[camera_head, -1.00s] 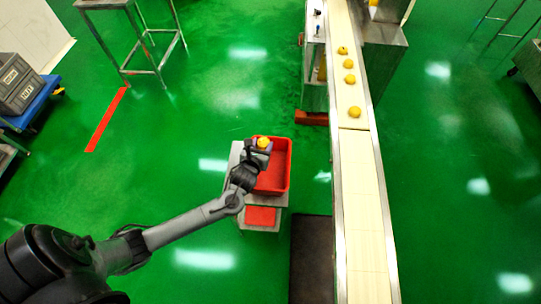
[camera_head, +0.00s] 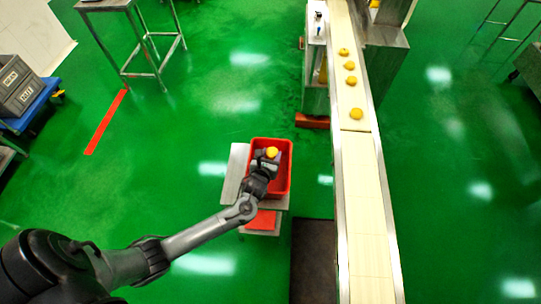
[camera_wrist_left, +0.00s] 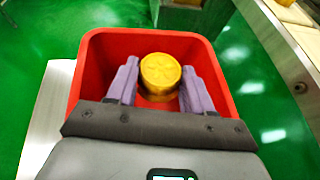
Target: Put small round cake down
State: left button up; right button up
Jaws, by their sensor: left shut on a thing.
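The small round cake (camera_head: 272,152) is golden yellow, and it also shows in the left wrist view (camera_wrist_left: 160,73) with a pattern on its top. My left gripper (camera_head: 270,157) is shut on it; in the left wrist view the two purple-grey fingers (camera_wrist_left: 158,88) sit on either side of the cake. The gripper and cake are over the inside of the red crate (camera_head: 288,172), whose rim also shows in the left wrist view (camera_wrist_left: 222,92). I cannot tell whether the cake touches the crate floor. My right gripper is not in view.
The crate stands on a metal stand (camera_head: 236,172). To its right runs a conveyor (camera_head: 364,205) with several yellow cakes (camera_head: 350,66) at its far part. A metal stool (camera_head: 145,45) stands at the back left.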

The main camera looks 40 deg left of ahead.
pick_arm(q)
jog(key=shift+f, duration=0.5)
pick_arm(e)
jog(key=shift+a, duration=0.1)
pick_arm(q)
jog(key=shift+f, duration=0.1)
jog(key=o, duration=1)
jog(key=shift+o, duration=0.2)
